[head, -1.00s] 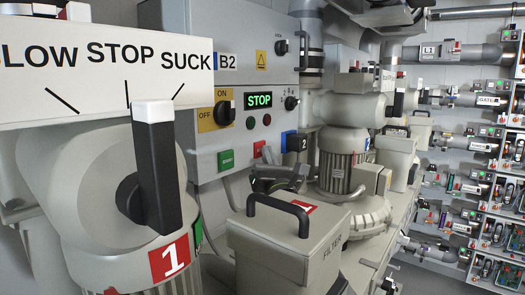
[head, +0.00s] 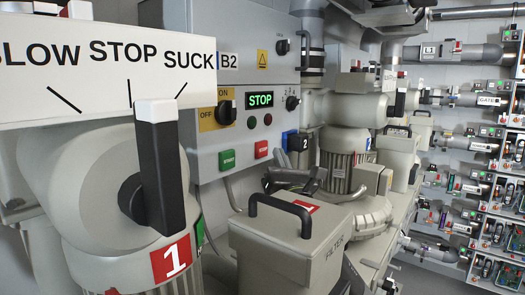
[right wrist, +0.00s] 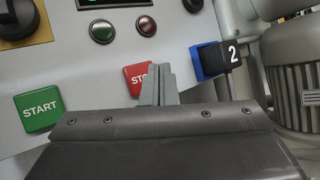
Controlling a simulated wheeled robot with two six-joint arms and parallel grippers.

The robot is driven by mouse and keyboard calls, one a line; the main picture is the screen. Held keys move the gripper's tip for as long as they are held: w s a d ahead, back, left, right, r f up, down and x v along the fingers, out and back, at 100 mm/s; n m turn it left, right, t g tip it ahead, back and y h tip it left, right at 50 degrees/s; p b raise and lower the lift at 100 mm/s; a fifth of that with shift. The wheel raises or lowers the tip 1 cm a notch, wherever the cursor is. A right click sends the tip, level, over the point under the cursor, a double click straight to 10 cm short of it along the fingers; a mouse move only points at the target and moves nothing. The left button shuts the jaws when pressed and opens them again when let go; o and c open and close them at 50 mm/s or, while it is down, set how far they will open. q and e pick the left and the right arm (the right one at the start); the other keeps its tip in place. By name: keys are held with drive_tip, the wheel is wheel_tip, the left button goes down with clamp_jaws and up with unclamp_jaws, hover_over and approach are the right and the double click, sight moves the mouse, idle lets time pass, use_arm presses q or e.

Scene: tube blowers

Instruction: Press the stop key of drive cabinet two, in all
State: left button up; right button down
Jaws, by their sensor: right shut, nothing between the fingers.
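Drive cabinet B2 (head: 205,130) is a grey box with a lit display (head: 259,100) that reads STOP in green. Its red stop key (head: 261,149) sits right of the green start key (head: 227,159) and is clear in the head view. In the right wrist view the stop key (right wrist: 134,79) is partly hidden by my fingers. My right gripper (head: 270,172) is shut and empty, just below the stop key and apart from it in the head view. Its closed fingertips also show in the right wrist view (right wrist: 158,72). My left gripper is not in view.
A black-handled valve (head: 160,165) marked BLOW STOP SUCK stands close at left. A filter box (head: 275,250) with a black handle lies below the cabinet.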

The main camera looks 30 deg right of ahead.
drive_tip(key=s, duration=0.1)
drive_tip(key=s+d, duration=0.1)
drive_tip(key=s, duration=0.1)
drive_tip(key=shift+d, duration=0.15)
